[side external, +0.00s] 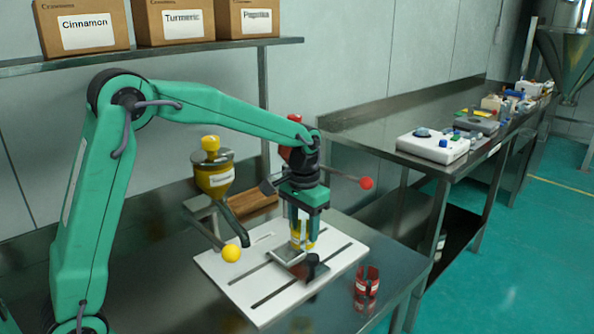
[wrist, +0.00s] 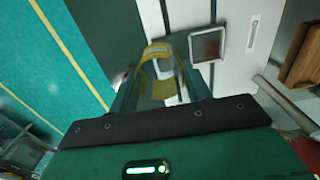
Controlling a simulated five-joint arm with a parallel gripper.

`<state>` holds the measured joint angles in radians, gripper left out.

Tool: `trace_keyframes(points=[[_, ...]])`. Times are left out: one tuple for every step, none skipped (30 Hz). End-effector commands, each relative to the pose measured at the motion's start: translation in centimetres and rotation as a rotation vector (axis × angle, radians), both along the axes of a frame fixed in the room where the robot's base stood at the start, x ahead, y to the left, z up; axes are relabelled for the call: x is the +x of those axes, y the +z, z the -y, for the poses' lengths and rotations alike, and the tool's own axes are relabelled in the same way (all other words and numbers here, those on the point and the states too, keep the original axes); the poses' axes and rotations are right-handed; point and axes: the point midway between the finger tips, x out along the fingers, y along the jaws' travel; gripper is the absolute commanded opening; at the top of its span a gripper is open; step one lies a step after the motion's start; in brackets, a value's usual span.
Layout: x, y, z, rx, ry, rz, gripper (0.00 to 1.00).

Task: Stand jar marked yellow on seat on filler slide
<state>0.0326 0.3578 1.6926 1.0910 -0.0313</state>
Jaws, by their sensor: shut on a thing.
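My gripper (side external: 302,240) points down over the white slotted board and is shut on the jar marked yellow (side external: 305,233). The jar is clear with yellow bands and looks upright; the fingers hide part of it. In the wrist view the jar (wrist: 157,68) sits between the fingers of my gripper (wrist: 158,85). A square metal seat (side external: 289,255) lies on the board, close to the jar's lower end. In the wrist view the seat (wrist: 207,46) shows to the right of the jar, with a dark reddish middle. I cannot tell whether the jar touches anything below.
The white board (side external: 232,283) has dark slots and a black part (side external: 313,268) in front of the jar. A yellow filler hopper (side external: 213,178) with a dark spout stands behind left. Levers end in a yellow ball (side external: 231,253) and red ball (side external: 366,183). A red-marked jar (side external: 366,283) stands right.

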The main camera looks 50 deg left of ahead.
Motion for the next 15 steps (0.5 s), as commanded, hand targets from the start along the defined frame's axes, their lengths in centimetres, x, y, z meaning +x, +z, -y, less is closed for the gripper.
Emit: trace_keyframes(points=[[0.2,-0.4,-0.6,0.000,0.003,-0.002,0.26],[0.3,-0.6,-0.9,0.000,0.004,-0.002,0.26],[0.5,-0.9,-1.4,0.000,0.005,-0.003,0.26],[0.6,-1.2,-1.8,0.000,0.004,-0.003,0.26],[0.8,-1.5,-2.3,0.000,0.004,-0.002,0.26],[1.1,-1.9,-2.9,0.000,0.005,-0.002,0.26],[1.2,-2.2,-3.3,0.000,0.005,-0.002,0.26],[1.4,-2.4,-3.8,0.000,0.005,-0.002,0.26],[1.7,-2.8,-4.4,0.000,0.005,-0.002,0.26],[1.8,-3.2,-4.8,0.000,0.005,-0.003,0.26],[2.0,-3.4,-5.3,0.000,0.005,-0.002,0.26],[2.2,-3.8,-5.9,0.000,0.005,-0.002,0.26],[2.4,-4.1,-6.4,0.000,0.004,-0.002,0.26],[2.6,-4.4,-6.8,0.000,0.004,-0.002,0.26],[2.8,-4.8,-7.4,0.000,0.005,-0.002,0.26]])
